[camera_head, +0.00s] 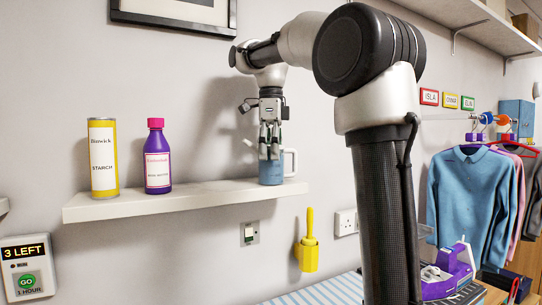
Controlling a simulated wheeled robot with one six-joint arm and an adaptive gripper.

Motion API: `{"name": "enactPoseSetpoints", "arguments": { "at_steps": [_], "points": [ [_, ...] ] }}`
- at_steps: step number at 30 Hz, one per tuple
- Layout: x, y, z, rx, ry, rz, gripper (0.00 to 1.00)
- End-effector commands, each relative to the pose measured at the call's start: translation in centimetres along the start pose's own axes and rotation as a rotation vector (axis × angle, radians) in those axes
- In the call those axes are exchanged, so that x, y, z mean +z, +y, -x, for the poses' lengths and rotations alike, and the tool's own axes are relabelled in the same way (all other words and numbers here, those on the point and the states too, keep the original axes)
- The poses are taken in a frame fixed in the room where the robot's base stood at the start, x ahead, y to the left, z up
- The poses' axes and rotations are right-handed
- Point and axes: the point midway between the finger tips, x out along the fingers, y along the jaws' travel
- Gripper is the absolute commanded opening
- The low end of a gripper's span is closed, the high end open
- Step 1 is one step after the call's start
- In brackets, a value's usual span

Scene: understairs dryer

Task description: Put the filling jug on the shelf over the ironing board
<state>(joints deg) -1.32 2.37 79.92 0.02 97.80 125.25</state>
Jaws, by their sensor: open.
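The filling jug (271,178) is blue with a pale handle at its right. It is at the right end of the white shelf (170,203) on the wall and looks upright, with its base at the shelf top. My gripper (269,153) points straight down at the jug's upper part, with its fingers open. The fingers hide part of the jug, and I cannot tell whether they touch it. The striped ironing board (325,291) is below, at the bottom edge, partly hidden by my arm.
A yellow starch can (103,160) and a purple bottle (157,158) stand on the shelf's left and middle. A yellow brush-like item (309,250) hangs below. A purple iron (450,270) is at the lower right, with hanging clothes (470,195) behind. The shelf is clear between bottle and jug.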

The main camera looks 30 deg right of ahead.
Motion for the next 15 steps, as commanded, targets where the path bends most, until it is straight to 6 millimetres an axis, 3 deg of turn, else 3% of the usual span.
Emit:
{"name": "enactPoseSetpoints", "arguments": {
  "at_steps": [9,15],
  "points": [
    [0.1,-0.1,5.4,-0.003,-0.002,0.000,0.84],
    [0.0,0.0,7.0,-0.002,-0.001,0.000,0.84]
  ]
}}
